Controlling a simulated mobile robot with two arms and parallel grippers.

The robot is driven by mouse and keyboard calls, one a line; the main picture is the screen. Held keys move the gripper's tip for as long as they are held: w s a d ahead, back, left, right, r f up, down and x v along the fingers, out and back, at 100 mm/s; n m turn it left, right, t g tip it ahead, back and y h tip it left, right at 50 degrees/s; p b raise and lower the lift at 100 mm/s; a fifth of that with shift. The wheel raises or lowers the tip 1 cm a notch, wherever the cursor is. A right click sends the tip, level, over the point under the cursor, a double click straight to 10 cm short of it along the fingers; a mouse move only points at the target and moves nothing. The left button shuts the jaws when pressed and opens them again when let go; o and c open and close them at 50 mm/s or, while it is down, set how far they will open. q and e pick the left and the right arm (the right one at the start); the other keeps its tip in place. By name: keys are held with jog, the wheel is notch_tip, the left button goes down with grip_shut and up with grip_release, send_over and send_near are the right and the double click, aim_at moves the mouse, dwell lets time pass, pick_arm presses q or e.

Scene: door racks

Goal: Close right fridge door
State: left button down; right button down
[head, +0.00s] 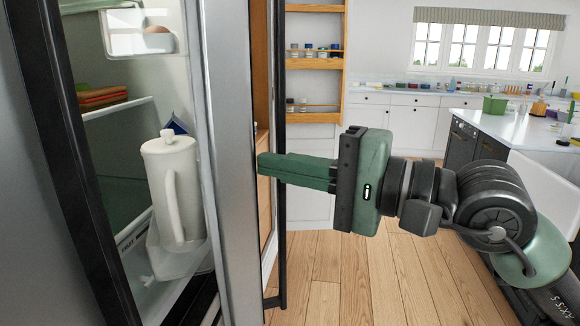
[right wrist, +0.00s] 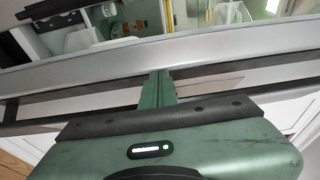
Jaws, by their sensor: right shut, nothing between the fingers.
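The fridge stands open at the left of the head view. A tall silver panel edge (head: 228,120), seemingly of the right door, stands upright next to the open interior. A dark vertical bar (head: 276,60) runs beside it on the right. My right gripper (head: 262,165) is shut and empty. It points left, its fingertips at or very near the silver panel; I cannot tell if they touch. In the right wrist view the closed fingers (right wrist: 157,82) reach up to the silver band (right wrist: 200,47), with the fridge interior beyond. My left gripper is not in view.
A white pitcher (head: 172,190) stands inside the fridge, with coloured items (head: 102,97) on a shelf. A wooden shelf unit (head: 315,55) and white counters lie behind. A kitchen island (head: 500,120) is at right. The wooden floor (head: 370,280) is clear below my arm.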

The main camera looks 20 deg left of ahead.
dwell(0.4)
notch_tip(320, 180, up, 20)
jog(key=p, duration=1)
